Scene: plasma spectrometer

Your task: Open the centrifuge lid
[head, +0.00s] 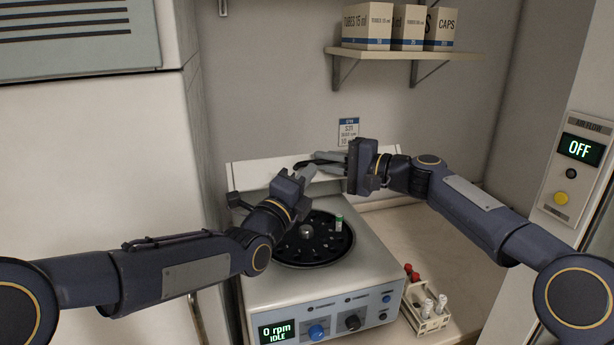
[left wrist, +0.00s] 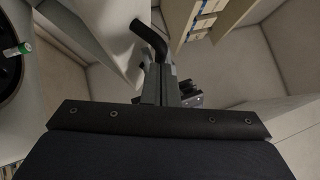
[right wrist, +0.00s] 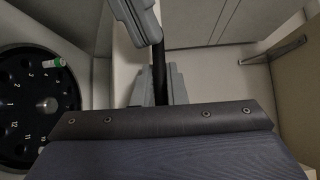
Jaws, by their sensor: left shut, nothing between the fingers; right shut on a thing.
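The centrifuge (head: 370,265) stands on the bench, its rotor (head: 285,249) uncovered. Its white lid (head: 252,174) is raised at the back, close to upright. A green-capped tube (head: 338,223) stands in the rotor; it also shows in the right wrist view (right wrist: 54,62). My right gripper (head: 330,161) is shut on the black lid handle, seen in the right wrist view (right wrist: 158,68) and left wrist view (left wrist: 147,35). My left gripper (head: 308,172) is shut and empty, close to the handle; whether it touches is unclear.
A rack (head: 428,318) with capped tubes stands right of the centrifuge. A wall shelf (head: 400,53) with boxes hangs above. A tall cabinet (head: 90,150) closes off the left. An airflow panel (head: 578,165) reading OFF is at right. Bench behind the rack is clear.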

